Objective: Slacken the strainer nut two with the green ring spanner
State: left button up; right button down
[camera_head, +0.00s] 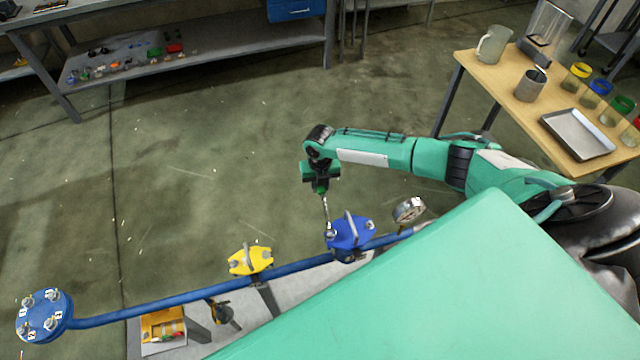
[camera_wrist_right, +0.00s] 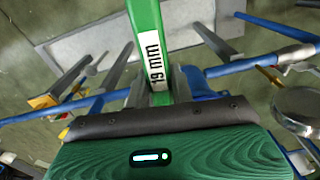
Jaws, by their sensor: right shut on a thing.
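My right gripper (camera_head: 321,186) is shut on the green ring spanner, above the pipe run near the blue valve. In the right wrist view the spanner's green shank (camera_wrist_right: 148,32) carries a "19 mm" label and runs out of the top edge, so its far end is hidden there. In the head view a thin shank (camera_head: 325,212) hangs from the gripper towards the blue valve's left bolt; I cannot tell whether they touch. The strainer (camera_head: 45,316) is a round blue cover at the far lower left, with several numbered nuts. Nut two (camera_head: 30,326) seems to be the lower-left one. My left gripper is out of view.
A blue pipe (camera_head: 190,293) runs from the strainer past a yellow valve (camera_head: 251,261) and the blue valve (camera_head: 350,233) to a gauge (camera_head: 408,210). A yellow box (camera_head: 162,325) lies below. A wooden table (camera_head: 480,85) with vessels stands right. The floor behind the pipe is clear.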

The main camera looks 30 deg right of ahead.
jog(key=shift+f+b, duration=0.5)
jog(key=shift+f, duration=0.15)
dwell(0.5)
jog(key=shift+w+a+f, duration=0.1)
jog(key=shift+a, duration=0.25)
jog(key=shift+w+a+n+b, duration=0.25)
jog(key=shift+a+n+b, duration=0.4)
jog(key=shift+a+n, duration=0.5)
jog(key=a+n+b, duration=0.1)
jog(key=a+n, duration=0.1)
jog(key=a, duration=0.1)
